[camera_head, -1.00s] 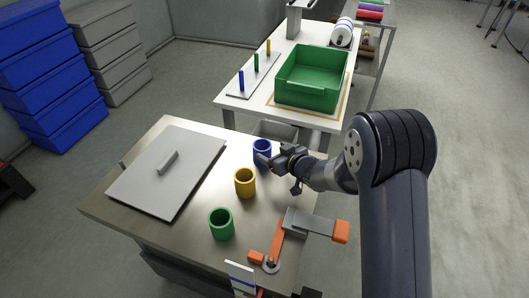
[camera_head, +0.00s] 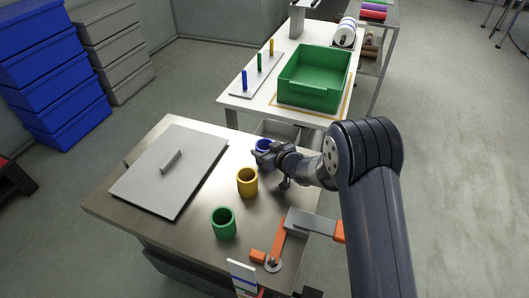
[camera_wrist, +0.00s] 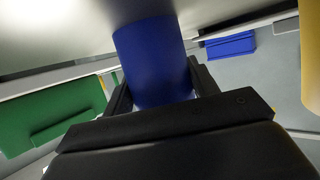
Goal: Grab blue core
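The blue core (camera_head: 263,144) stands upright on the steel table, partly hidden behind my gripper (camera_head: 264,157) in the head view. In the wrist view the blue core (camera_wrist: 155,62) fills the space between the two dark fingers of my gripper (camera_wrist: 160,88), one finger on each side. The fingers are spread around it; whether they touch its sides is hard to see. The yellow core (camera_head: 247,182) and the green core (camera_head: 223,222) stand nearer on the same table.
A grey plate with a handle (camera_head: 170,170) lies at the table's left. An orange and grey lever part (camera_head: 290,235) is at the front right. Behind, a white table (camera_head: 236,101) carries a green bin (camera_head: 313,97) and a peg board (camera_head: 262,80).

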